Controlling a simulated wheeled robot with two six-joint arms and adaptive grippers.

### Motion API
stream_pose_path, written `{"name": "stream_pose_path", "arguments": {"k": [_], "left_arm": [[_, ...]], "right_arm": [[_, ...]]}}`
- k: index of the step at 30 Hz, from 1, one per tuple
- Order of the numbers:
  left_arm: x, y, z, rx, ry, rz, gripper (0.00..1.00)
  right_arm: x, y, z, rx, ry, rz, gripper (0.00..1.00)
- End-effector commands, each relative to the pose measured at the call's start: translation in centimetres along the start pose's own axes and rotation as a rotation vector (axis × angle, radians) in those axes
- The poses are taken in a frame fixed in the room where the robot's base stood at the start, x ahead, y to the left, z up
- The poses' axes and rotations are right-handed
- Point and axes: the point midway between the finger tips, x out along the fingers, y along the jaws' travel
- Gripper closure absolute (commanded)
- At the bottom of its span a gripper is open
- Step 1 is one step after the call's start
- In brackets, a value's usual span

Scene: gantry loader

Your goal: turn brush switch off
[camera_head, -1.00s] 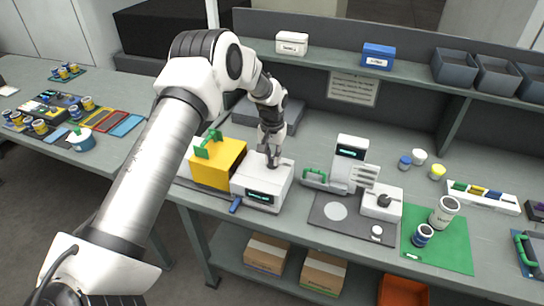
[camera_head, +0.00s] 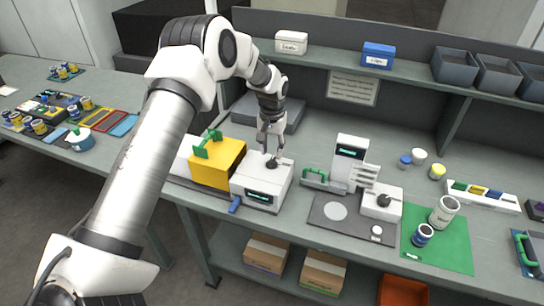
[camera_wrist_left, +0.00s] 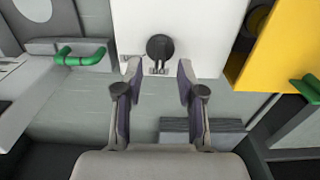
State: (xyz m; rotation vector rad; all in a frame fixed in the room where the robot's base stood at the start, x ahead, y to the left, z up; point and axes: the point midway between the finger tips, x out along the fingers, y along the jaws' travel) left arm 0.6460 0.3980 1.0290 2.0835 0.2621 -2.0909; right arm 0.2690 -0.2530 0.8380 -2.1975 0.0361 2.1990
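A white box (camera_head: 280,178) with a lit display on its front stands on the bench and carries a black round switch knob (camera_head: 272,163) on top. The knob (camera_wrist_left: 160,47) also shows in the left wrist view, with small marks beside it that I cannot read. My left gripper (camera_head: 270,148) is just above the knob, fingers apart and pointing down. In the left wrist view the open, empty fingers (camera_wrist_left: 157,70) have the knob beyond their tips, roughly centred between them. A second black knob (camera_head: 384,200) sits on a smaller white box to the right. My right gripper is out of view.
A yellow box (camera_head: 218,168) with a green handle (camera_head: 207,147) stands close left of the white box. A white device (camera_head: 349,160) with a display stands to the right. A shelf (camera_head: 400,74) with bins runs along the back.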

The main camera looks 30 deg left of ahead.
Motion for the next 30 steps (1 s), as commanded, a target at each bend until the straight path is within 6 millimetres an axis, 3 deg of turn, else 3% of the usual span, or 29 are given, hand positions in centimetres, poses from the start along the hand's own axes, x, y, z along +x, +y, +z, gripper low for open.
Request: {"name": "stream_pose_path", "arguments": {"k": [6,10,30], "left_arm": [[-5.7,0.0,-0.1,0.000,0.001,0.000,0.61],[-7.5,0.0,-0.1,0.000,-0.002,-0.001,0.61],[-8.1,0.1,-0.1,0.000,-0.003,-0.001,0.61]], "right_arm": [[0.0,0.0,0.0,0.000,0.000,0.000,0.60],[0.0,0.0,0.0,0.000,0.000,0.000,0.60],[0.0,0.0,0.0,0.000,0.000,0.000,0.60]]}}
